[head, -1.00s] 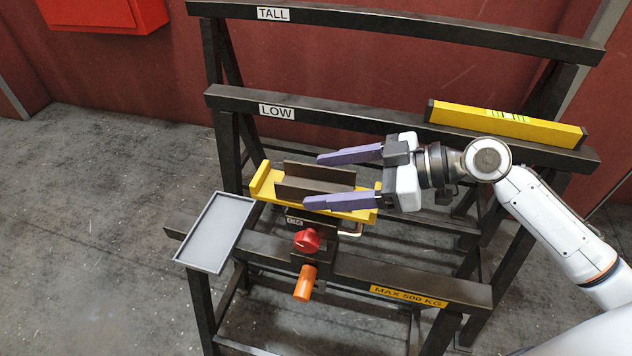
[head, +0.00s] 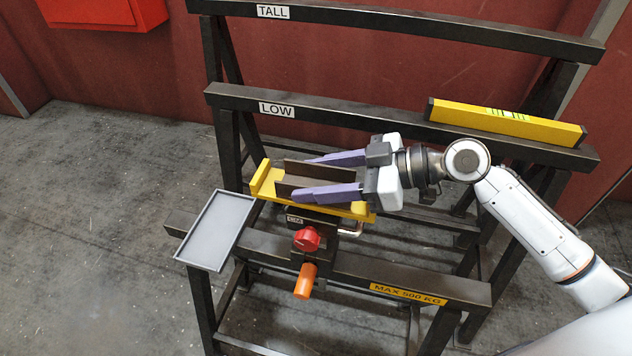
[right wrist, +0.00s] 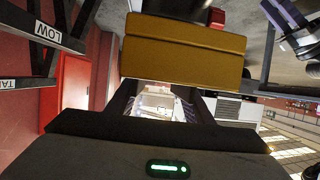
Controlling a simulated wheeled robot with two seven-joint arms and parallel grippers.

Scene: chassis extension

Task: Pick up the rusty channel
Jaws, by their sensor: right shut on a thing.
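The rusty channel (head: 318,172) is a dark brown U-shaped piece, open upward. In the head view it sits in a yellow cradle (head: 262,180) on top of a clamp stand. My right gripper (head: 303,178) comes in from the right, with its purple fingers along the two outer sides of the channel. It is shut on the channel, which still appears to rest in the cradle. In the right wrist view, a yellow end block of the cradle (right wrist: 183,48) fills the upper middle and hides much behind it.
A grey tray (head: 215,232) is at the left of the lower beam. A red knob (head: 306,240) and an orange handle (head: 305,281) stick out below the cradle. A yellow level (head: 506,121) lies on the LOW beam (head: 340,116); the TALL beam (head: 400,27) is behind.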

